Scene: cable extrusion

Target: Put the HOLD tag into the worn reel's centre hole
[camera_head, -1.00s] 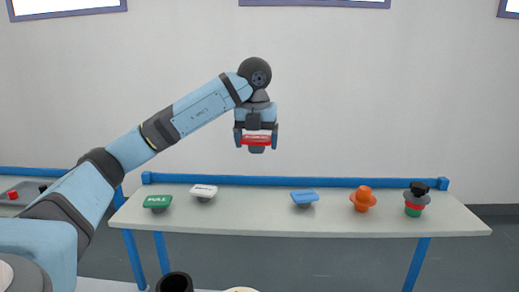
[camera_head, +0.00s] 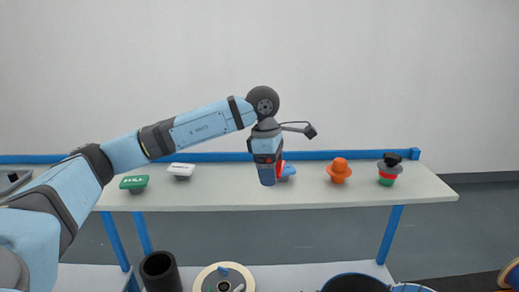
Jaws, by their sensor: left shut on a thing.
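My left gripper (camera_head: 271,173) is seen from the side in front of the bench, pointing down. It is shut on a red tag (camera_head: 281,169), mostly hidden behind the near finger; its lettering is not readable now. A cream reel (camera_head: 205,281) lies low in the view, cut off by the bottom edge, with a dark centre and small blue and grey pieces on it. Whether this is the worn reel I cannot tell. The gripper is well above it in the picture. My right gripper is out of view.
The bench (camera_head: 240,200) holds a green tag (camera_head: 134,183), a white tag (camera_head: 181,170), a blue tag (camera_head: 289,170) partly behind the gripper, an orange piece (camera_head: 339,170) and a black, red and green stack (camera_head: 389,168). A black tube (camera_head: 160,271) stands left of the reel. A dark round container (camera_head: 355,283) is at right.

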